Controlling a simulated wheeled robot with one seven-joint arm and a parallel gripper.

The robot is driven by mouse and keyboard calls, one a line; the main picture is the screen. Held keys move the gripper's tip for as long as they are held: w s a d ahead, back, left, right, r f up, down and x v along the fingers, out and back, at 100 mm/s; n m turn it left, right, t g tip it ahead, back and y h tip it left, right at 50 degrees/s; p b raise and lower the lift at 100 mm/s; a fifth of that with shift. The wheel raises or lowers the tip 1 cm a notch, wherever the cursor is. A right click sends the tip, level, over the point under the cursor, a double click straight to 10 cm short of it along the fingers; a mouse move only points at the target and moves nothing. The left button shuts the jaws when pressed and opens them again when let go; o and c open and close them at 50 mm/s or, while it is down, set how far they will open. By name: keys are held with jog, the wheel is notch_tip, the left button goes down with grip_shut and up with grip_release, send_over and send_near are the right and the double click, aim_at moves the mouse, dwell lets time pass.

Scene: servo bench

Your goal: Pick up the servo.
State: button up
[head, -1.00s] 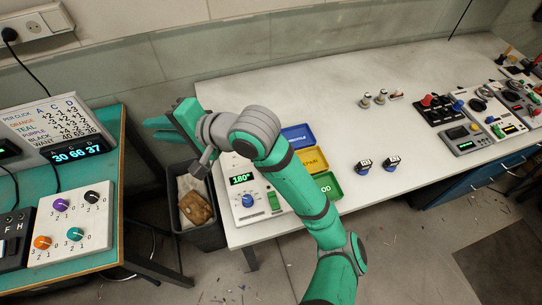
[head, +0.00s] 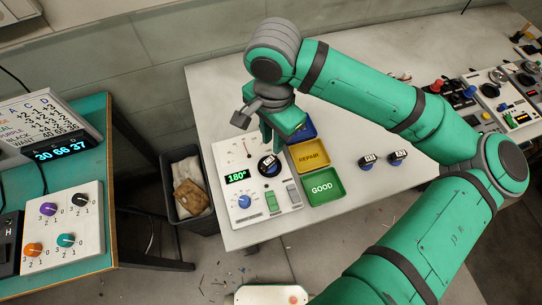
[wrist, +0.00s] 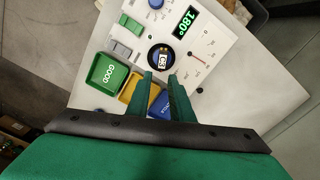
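A servo (head: 269,166) with a white label on top sits in the round black seat of the white tester panel (head: 222,158), whose display reads 180°. It also shows in the wrist view (wrist: 162,62), just beyond my fingertips. Two more dark blue servos with white labels, one (head: 368,162) and another (head: 397,157), stand on the bench to the right. My gripper (head: 271,146) is above and just behind the seated servo in the head view. In the wrist view my gripper (wrist: 161,76) is open, with an empty gap between the fingers.
A green GOOD tray (head: 322,199), a yellow REPAIR tray (head: 294,157) and a partly hidden blue tray (head: 308,131) lie right of the panel. A grey bin (head: 181,218) stands left of the bench. The panel has a blue knob (head: 244,202) and switches. My arm covers much of the bench.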

send_over(270, 159)
jog(key=f, duration=0.4)
jog(key=shift+s+f, duration=0.2)
jog(key=shift+f, duration=0.1)
jog(key=shift+a+f, duration=0.2)
jog(key=shift+f, duration=0.05)
jog(key=shift+w+d+f, duration=0.1)
jog(key=shift+d+f, duration=0.05)
jog(key=shift+f, duration=1.2)
jog(key=shift+w+d+f, duration=0.1)
jog(key=shift+f, duration=1.25)
jog(key=c, duration=0.4)
grip_shut()
